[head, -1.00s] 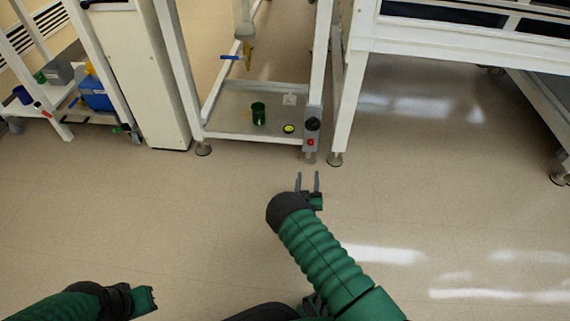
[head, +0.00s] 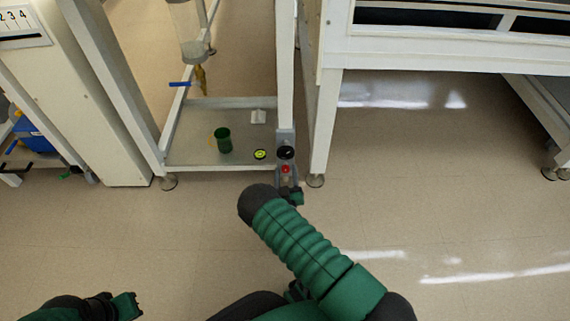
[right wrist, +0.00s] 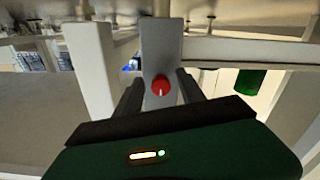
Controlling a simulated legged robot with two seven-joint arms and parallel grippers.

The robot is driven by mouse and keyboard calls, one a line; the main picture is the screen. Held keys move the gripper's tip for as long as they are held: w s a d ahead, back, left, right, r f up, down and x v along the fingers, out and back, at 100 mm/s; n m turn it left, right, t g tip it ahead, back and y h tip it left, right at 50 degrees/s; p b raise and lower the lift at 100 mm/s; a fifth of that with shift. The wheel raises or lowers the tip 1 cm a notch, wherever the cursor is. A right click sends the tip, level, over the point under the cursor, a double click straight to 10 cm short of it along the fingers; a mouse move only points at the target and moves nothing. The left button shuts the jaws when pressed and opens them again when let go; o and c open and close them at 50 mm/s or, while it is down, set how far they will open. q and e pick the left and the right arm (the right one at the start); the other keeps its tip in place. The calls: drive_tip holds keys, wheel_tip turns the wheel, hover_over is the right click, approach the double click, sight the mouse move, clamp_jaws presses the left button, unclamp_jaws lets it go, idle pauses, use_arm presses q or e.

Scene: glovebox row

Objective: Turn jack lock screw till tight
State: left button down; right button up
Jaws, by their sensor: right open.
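The jack lock screw shows as a red knob (head: 285,169) low on a grey jack housing at the foot of the frame's front right leg, under a black round knob (head: 286,152). In the right wrist view the red knob (right wrist: 161,85) has a white pointer mark and sits between my finger tips, a little beyond them. My right gripper (right wrist: 160,88) is open, with a finger on each side of the knob; I see no clear contact. In the head view my right gripper (head: 289,190) is just below the knob. My left gripper (head: 128,305) is at the lower left, far from the jack; its jaws are unclear.
A low shelf (head: 195,150) holds a green cup (head: 223,140), a yellow-black round level (head: 260,154) and a small white block (head: 258,117). A white bench leg (head: 322,130) stands close right of the jack. The floor (head: 430,210) at right is clear.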

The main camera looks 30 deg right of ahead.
drive_tip(key=shift+a+r, duration=0.1)
drive_tip(key=shift+r, duration=0.05)
drive_tip(key=shift+c, duration=0.3)
clamp_jaws()
drive_tip(key=shift+s+m+p, duration=0.1)
drive_tip(key=shift+m+p, duration=4.75)
drive_tip(key=shift+m, duration=12.95)
